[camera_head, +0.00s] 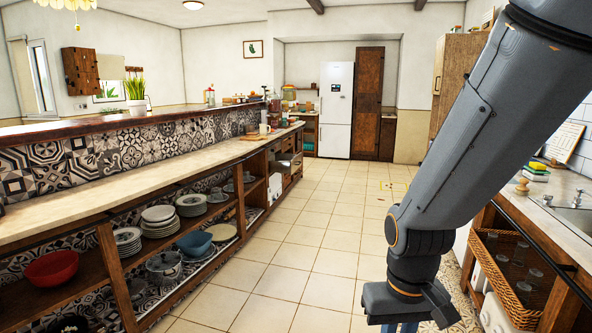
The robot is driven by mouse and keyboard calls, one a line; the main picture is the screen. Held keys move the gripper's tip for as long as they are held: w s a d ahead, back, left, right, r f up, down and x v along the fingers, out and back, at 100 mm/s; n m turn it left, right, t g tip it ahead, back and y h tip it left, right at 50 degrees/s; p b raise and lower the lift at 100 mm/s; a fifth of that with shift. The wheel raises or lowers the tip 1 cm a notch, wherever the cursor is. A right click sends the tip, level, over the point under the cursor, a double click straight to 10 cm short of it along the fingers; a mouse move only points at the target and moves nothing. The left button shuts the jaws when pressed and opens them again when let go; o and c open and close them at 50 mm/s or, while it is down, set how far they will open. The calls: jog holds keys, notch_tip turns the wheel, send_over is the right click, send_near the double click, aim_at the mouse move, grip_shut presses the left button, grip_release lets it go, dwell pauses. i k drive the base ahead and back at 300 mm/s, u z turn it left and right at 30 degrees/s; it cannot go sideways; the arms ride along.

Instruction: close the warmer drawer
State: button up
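My arm comes down from the upper right of the head view. My gripper (404,326) is at the bottom edge, right of centre, above the tiled floor. Its lower part is cut off by the frame, so I cannot tell whether it is open or shut. I cannot make out a warmer drawer for certain. Toward the far end of the left counter, drawer-like fronts and pale grey shapes (290,163) are too small to identify. My gripper is well apart from them, nearer to me.
The left counter (140,188) has open shelves with a red bowl (52,268), plates (159,214) and pots. A wicker basket (509,284) with glasses and a sink (578,212) are at the right. The tiled floor (318,228) between is clear toward the white fridge (336,108).

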aim_at(275, 165)
jog(key=u, duration=0.25)
jog(key=i, duration=5.15)
jog(key=z, duration=0.85)
jog(key=i, duration=2.05)
jog(key=z, duration=0.45)
